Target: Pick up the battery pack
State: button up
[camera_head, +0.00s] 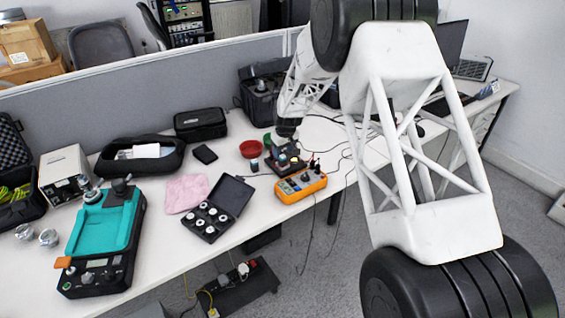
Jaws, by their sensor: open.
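A small flat black block (205,154), which looks like the battery pack, lies on the white table left of centre, in front of a black case. I cannot be sure that it is the battery pack. My gripper (287,130) is at the far end of my white lattice arm, over the table to the right of the block and apart from it. It is open, small and dark in this view, and its fingers are hard to make out. I see nothing held in it.
A black device (286,160) with cables stands below my gripper, behind an orange multimeter (300,186). A red bowl (251,149), a pink cloth (187,193), an open black weight case (206,220) and a teal-topped instrument (103,228) are nearby. A grey partition (160,85) runs behind.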

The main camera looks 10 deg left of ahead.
aim_at(282, 156)
jog(key=shift+w+a+f, duration=0.1)
jog(key=shift+f, duration=0.95)
jog(key=shift+w+a+f, duration=0.1)
jog(key=shift+f, duration=0.95)
jog(key=c, duration=1.1)
jog(key=shift+r, duration=0.1)
jog(key=shift+r, duration=0.45)
jog(key=r, duration=0.2)
jog(key=shift+s+r, duration=0.2)
jog(key=shift+r, duration=0.1)
jog(key=s+d, duration=0.2)
jog(key=s, duration=0.2)
jog(key=s+d+r, duration=0.1)
jog(key=s+d, duration=0.1)
jog(key=s, duration=0.3)
jog(key=s+d, duration=0.2)
jog(key=s, duration=0.3)
jog(key=shift+s+r, duration=0.15)
jog(key=shift+s, duration=0.1)
jog(key=shift+d, duration=0.1)
